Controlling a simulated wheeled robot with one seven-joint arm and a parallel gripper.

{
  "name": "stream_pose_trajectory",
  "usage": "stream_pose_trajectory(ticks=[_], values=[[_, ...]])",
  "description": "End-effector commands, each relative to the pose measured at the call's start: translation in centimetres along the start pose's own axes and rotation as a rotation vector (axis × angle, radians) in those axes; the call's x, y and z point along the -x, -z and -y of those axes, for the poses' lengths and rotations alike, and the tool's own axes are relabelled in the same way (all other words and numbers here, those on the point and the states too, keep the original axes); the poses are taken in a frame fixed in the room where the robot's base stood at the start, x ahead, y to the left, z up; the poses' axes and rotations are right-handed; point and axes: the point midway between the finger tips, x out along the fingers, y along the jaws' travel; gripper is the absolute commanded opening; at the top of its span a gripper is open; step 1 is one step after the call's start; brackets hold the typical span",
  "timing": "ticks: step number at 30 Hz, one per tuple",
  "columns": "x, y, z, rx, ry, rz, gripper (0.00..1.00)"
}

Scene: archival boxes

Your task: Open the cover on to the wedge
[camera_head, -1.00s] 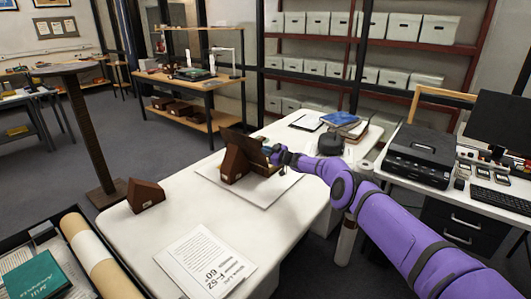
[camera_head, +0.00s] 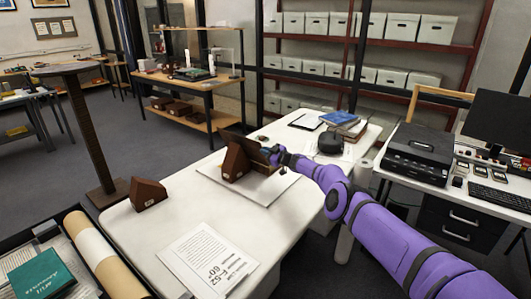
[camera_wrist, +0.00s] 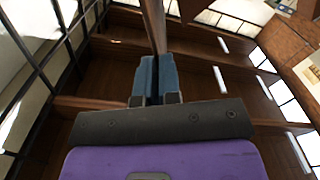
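A brown wedge (camera_head: 235,163) stands on a white board on the table, with a small white label low on its face. A thin dark brown cover (camera_head: 250,149) stands tilted up beside and behind the wedge; I cannot tell whether they touch. My gripper (camera_head: 269,154) is at the cover's right edge. In the wrist view my gripper's blue fingertips (camera_wrist: 153,72) are close together on the edge of a thin brown panel, the cover (camera_wrist: 153,25). The rest of the book is mostly hidden behind the wedge.
A second brown wedge (camera_head: 147,194) sits at the table's left. A printed sheet (camera_head: 208,262) reading F-52 and 60° lies at the front. Books (camera_head: 344,122) and a dark round object (camera_head: 331,143) are at the back right. The table between wedge and sheet is clear.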

Motion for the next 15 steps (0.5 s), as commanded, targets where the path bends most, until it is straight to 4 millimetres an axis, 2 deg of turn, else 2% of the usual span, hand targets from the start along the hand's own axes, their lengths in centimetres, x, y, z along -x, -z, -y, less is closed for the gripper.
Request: stream_pose_trajectory(ticks=[1,3,15], values=[[-0.03,-0.04,0.09,-0.001,0.001,0.001,0.14],[-0.03,-0.03,0.08,-0.001,0.001,0.001,0.30],[0.15,-0.10,-0.09,-0.002,-0.001,0.001,0.30]])
